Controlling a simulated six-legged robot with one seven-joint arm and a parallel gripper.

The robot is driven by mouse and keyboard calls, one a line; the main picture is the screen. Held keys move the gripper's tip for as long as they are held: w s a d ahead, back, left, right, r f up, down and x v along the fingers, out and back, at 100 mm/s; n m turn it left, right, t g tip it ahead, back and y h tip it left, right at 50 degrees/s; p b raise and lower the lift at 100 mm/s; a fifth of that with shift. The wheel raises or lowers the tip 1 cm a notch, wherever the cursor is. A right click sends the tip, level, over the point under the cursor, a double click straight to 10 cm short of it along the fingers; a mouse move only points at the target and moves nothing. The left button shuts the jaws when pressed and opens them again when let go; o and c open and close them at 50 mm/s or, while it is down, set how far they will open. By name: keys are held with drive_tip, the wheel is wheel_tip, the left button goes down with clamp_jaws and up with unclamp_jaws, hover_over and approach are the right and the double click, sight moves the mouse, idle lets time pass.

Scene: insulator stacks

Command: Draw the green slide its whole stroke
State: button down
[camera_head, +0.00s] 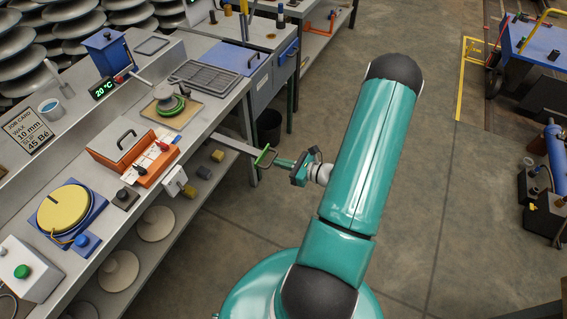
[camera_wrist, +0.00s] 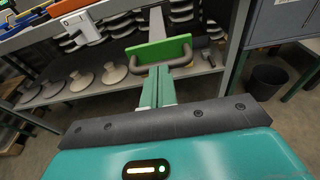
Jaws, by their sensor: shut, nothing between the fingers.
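The green slide shows as a green end plate (camera_head: 265,156) on a grey bar (camera_head: 233,143) that sticks out from the bench's front edge. In the wrist view the green plate (camera_wrist: 158,51) faces me, with a dark U-shaped handle (camera_wrist: 184,57) on its front. My gripper (camera_head: 279,163) is just right of the plate in the head view. In the wrist view my gripper's green fingers (camera_wrist: 157,80) are closed together and empty, their tips at the middle of the handle. I cannot tell whether they touch it.
The bench (camera_head: 203,122) holds an orange box (camera_head: 133,157), a yellow disc (camera_head: 63,208) and a green-ringed insulator (camera_head: 169,102). Below is a shelf with several discs (camera_wrist: 113,73). A dark bin (camera_head: 269,127) stands beyond the slide.

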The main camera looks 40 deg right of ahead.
sight(232, 143)
drive_tip(key=r+x, duration=0.1)
drive_tip(key=x, duration=0.5)
drive_tip(key=r+x, duration=0.1)
drive_tip(key=x, duration=0.5)
drive_tip(key=r+x, duration=0.1)
drive_tip(key=x, duration=0.5)
drive_tip(key=shift+w+a+r, duration=0.2)
drive_tip(key=shift+w+r, duration=0.05)
drive_tip(key=shift+w, duration=0.35)
drive_tip(key=shift+w+a+r, duration=0.15)
drive_tip(key=shift+w, duration=0.35)
